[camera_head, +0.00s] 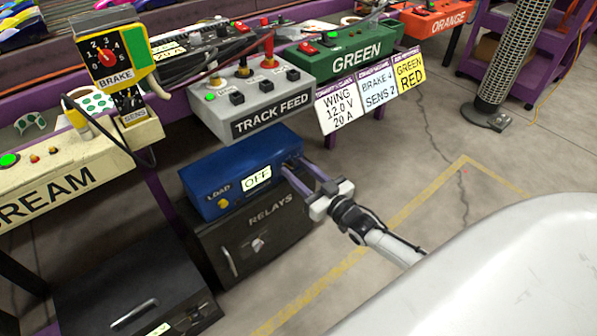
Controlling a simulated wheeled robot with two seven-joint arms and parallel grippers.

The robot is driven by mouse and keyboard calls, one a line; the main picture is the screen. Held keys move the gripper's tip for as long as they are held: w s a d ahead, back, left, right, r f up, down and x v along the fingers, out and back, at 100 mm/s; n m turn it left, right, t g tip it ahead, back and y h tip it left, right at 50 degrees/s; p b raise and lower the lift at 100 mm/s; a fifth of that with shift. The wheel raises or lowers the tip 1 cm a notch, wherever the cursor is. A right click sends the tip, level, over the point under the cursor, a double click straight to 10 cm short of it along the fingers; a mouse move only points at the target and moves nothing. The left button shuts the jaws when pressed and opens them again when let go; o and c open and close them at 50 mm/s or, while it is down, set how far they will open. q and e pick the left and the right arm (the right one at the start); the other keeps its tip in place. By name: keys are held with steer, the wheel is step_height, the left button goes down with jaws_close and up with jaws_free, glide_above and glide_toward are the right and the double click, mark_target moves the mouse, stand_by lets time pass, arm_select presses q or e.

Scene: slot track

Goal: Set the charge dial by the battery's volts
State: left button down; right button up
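No dial labelled charge and no battery can be made out. A blue box (224,187) marked LOAD stands on the black RELAYS cabinet (215,243); its display (257,178) reads OFF. My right gripper (296,167) is at the right end of the blue box, with its two fingers apart and pointing at that end. I cannot tell whether they touch it or what lies between the tips. A card (342,107) on the bench front reads WING, 12.0 V, 20 A. A red dial (107,57) sits on the yellow BRAKE box at the upper left. My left gripper is not in view.
Above the blue box juts the grey TRACK FEED box (262,120) with several buttons and plugs. The green GREEN box (352,54) is to its right. A cream box (60,185) stands at left. The floor right of the cabinet is clear, with yellow tape (410,205).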

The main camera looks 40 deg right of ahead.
jaws_close()
steer(key=shift+m, duration=1.3)
steer(key=m, duration=0.4)
steer(key=shift+f+m, duration=0.1)
steer(key=shift+m, duration=0.2)
steer(key=shift+d+m, duration=0.1)
steer(key=shift+m, duration=2.1)
